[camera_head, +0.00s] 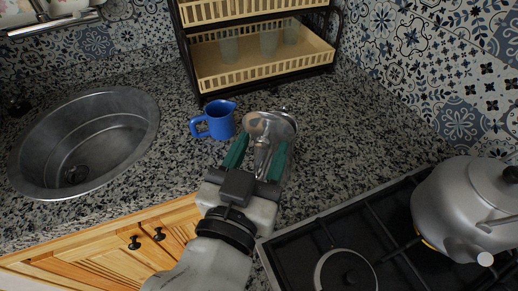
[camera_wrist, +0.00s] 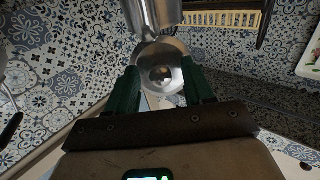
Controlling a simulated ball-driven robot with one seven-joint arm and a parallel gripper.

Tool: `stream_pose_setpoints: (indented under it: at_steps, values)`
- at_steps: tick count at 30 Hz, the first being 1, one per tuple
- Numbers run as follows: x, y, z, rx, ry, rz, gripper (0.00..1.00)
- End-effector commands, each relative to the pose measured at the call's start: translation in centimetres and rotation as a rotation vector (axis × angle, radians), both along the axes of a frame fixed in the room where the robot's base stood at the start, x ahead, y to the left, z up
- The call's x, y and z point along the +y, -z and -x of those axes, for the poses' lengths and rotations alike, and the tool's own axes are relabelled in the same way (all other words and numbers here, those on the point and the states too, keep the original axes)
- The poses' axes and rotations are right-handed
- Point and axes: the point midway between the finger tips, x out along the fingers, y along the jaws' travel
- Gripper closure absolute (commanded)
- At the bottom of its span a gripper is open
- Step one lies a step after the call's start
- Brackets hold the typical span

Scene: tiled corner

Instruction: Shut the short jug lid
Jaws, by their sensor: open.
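A short shiny metal jug (camera_head: 264,158) stands on the speckled counter, right of a blue jug. Its round metal lid (camera_head: 270,124) appears tilted up, and it also shows in the wrist view (camera_wrist: 160,72) below the jug's cylindrical body (camera_wrist: 164,12). My gripper (camera_head: 260,150) is open, with its green fingers on either side of the metal jug. In the wrist view the fingers flank the lid with nothing clamped. I cannot tell whether a finger touches the lid. My gripper hides part of the jug.
The blue jug (camera_head: 220,119) stands close to the left. A sink (camera_head: 135,105) lies farther left. A tiered rack (camera_head: 215,84) with glasses stands behind. A kettle (camera_head: 450,205) sits on the hob (camera_head: 310,248) at right. The counter right of the jug is clear.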

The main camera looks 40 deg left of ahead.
Motion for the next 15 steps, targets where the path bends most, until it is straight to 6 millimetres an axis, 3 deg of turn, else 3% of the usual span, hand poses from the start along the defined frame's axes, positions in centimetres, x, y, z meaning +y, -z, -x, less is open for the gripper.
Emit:
stream_pose_setpoints:
  at_steps: [2,15]
  values:
    - [0.00,-0.01,0.02,0.000,0.000,0.000,0.54]
    - [0.00,-0.02,0.05,0.000,-0.001,0.000,0.96]
